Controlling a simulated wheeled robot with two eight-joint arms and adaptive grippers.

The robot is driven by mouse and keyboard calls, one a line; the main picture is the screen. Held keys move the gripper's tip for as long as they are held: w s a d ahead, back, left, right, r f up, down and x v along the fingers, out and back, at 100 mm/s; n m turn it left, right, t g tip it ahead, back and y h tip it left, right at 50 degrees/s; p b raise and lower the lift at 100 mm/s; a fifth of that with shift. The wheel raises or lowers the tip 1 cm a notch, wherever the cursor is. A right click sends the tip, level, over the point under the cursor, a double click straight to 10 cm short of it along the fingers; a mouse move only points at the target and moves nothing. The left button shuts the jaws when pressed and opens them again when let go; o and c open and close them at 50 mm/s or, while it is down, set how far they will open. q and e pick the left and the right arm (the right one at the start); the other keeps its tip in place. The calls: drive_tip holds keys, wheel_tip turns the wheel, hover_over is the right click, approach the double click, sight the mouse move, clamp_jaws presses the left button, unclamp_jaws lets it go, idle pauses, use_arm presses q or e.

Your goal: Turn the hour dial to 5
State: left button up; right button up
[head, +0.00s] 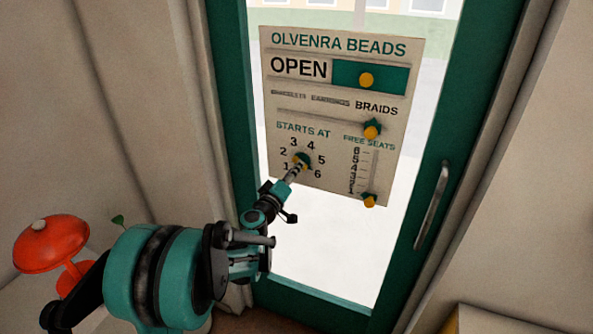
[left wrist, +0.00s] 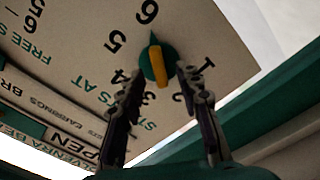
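The hour dial (head: 302,158) is a round green knob with a yellow grip bar, under STARTS AT on the bead board (head: 310,118). Numbers 1 to 6 ring it. In the left wrist view the dial (left wrist: 159,64) has its green tip toward the 6. My left gripper (head: 296,170) is at the dial in the head view, covering part of it. In the left wrist view my left gripper (left wrist: 160,72) has its fingers apart, one on each side of the yellow bar, with gaps visible. I cannot tell whether they touch the knob's rim. My right gripper is not in view.
The board hangs on a glass door with a green frame (head: 235,120) and a metal handle (head: 432,205). Above right of the dial is the BRAIDS slider (head: 371,131). The free-seats slider (head: 369,200) is right of it. A red object (head: 50,243) stands at left.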

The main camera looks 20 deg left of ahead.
use_arm(q)
drive_tip(key=shift+w, duration=1.05)
clamp_jaws()
drive_tip(key=shift+n, duration=0.3)
drive_tip(key=shift+d+n+b, duration=0.1)
drive_tip(key=shift+n+b, duration=0.25)
drive_tip(key=shift+n, duration=4.15)
